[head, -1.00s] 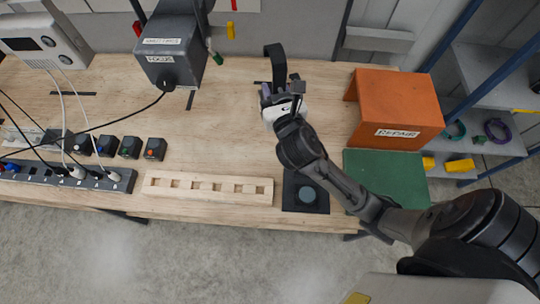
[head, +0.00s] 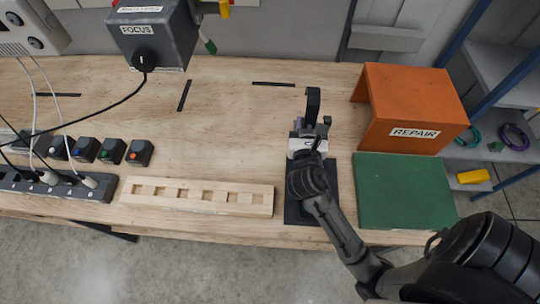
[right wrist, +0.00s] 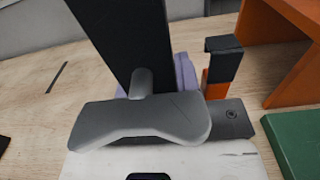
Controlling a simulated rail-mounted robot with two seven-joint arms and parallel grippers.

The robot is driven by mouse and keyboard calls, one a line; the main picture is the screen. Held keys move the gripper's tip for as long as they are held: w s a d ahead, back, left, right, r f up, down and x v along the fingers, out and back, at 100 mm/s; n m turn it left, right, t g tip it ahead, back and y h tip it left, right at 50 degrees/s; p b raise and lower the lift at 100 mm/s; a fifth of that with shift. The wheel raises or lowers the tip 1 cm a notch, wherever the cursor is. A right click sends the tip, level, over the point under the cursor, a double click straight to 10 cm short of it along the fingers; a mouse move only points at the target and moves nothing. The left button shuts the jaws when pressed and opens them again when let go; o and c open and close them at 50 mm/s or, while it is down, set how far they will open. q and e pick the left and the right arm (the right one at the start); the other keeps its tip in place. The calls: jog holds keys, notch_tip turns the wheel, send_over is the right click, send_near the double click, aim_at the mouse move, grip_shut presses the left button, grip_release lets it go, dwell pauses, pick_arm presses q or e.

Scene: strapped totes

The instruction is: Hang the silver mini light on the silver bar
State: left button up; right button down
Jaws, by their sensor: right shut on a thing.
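My right gripper (head: 311,122) is over the bench near the dark pad, and I take it as shut on a dark, hook-topped thing (head: 313,100). In the right wrist view a broad dark slab (right wrist: 120,40) rises in front of the hand. Beside it is a black-and-orange upright piece (right wrist: 220,68). A purple part (right wrist: 184,72) shows behind the slab. I cannot make out a silver mini light or a silver bar for certain in either view. My left gripper is not in view.
An orange REPAIR stand (head: 412,105) and a green mat (head: 405,190) are to the right. A wooden slotted strip (head: 200,195) lies left of the dark pad (head: 295,205). A FOCUS box (head: 152,40), cables and several button boxes (head: 85,149) are at left. Bare bench lies between.

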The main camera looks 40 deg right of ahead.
jog(key=w+a+f+b, duration=0.4)
jog(key=w+a+f, duration=0.1)
jog(key=a+f, duration=0.3)
jog(key=shift+w+a+f, duration=0.15)
jog(key=shift+w+f, duration=0.2)
jog(key=shift+f, duration=0.5)
jog(key=c, duration=1.3)
grip_release()
jog(key=shift+f, duration=0.25)
jog(key=o, duration=0.5)
